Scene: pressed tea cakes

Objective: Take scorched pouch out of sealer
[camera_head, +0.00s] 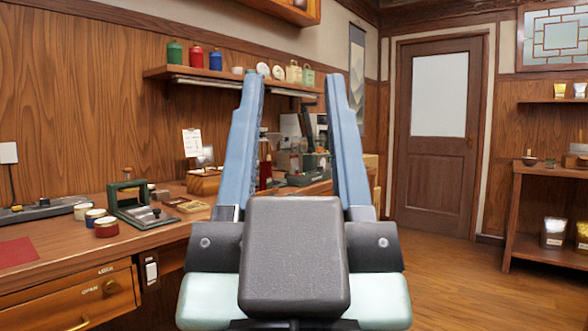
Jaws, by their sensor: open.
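My gripper (294,84) is raised in the middle of the view, with its two blue fingers wide apart and nothing between them. A long, low grey device (45,211) with dark knobs lies on the counter at the far left; it looks like a bar sealer, but I cannot be sure. My gripper is well to the right of it and apart from it. I cannot make out a scorched pouch in or on it. My fingers and wrist hide part of the counter behind them.
The wooden counter (150,238) runs along the left wall. It holds a green-framed press (128,203), small lidded tins (106,227) and a red mat (17,252). A shelf (160,72) of canisters hangs above. Open floor (450,270) lies right, before a door (438,140) and a shelf unit (515,215).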

